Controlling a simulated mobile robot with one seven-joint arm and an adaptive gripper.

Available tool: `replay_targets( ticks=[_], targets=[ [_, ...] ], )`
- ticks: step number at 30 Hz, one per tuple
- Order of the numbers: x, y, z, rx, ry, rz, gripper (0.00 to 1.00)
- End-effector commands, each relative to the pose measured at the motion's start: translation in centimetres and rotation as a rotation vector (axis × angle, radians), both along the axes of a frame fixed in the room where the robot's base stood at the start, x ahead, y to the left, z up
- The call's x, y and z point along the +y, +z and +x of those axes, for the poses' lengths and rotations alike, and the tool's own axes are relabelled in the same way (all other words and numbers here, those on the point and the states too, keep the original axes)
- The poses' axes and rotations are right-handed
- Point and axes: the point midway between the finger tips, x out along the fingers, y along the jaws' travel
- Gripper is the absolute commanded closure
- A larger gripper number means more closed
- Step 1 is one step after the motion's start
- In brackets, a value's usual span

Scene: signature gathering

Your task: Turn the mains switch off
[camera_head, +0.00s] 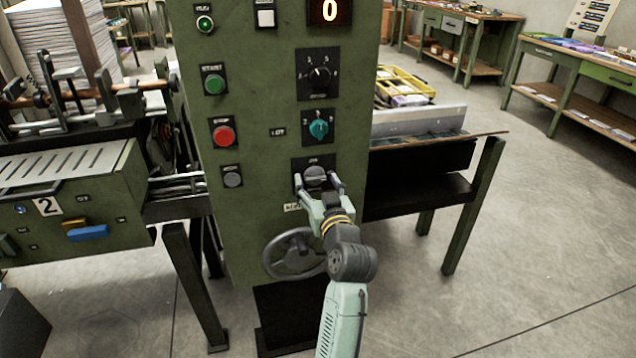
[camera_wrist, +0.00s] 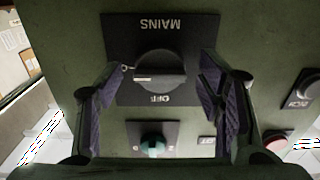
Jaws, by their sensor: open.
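The mains switch is a dark round knob on a black plate low on the green control panel. In the wrist view the knob (camera_wrist: 158,72) sits on its plate (camera_wrist: 120,30), with the words MAINS and OFF at opposite edges. A small pale mark shows at the knob's left side, not at the OFF label. In the head view the knob (camera_head: 316,174) is partly behind my gripper (camera_head: 317,187). My gripper is open, with one finger on each side of the knob. I cannot tell whether either finger touches it.
Above the switch are a teal knob (camera_head: 319,129) and a black dial (camera_head: 320,74). Green (camera_head: 214,84), red (camera_head: 223,133) and grey (camera_head: 232,177) buttons line the left. A handwheel (camera_head: 292,254) sits below. A green lamp (camera_head: 205,23) glows and the display (camera_head: 330,11) reads 0.

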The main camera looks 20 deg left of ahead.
Motion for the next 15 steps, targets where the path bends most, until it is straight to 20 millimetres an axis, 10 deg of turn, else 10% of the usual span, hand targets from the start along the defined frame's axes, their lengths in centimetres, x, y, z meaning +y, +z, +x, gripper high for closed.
replay_targets(
  ticks=[15],
  targets=[
    [-0.02,0.0,-0.02,0.001,0.0,0.001,0.62]
  ],
)
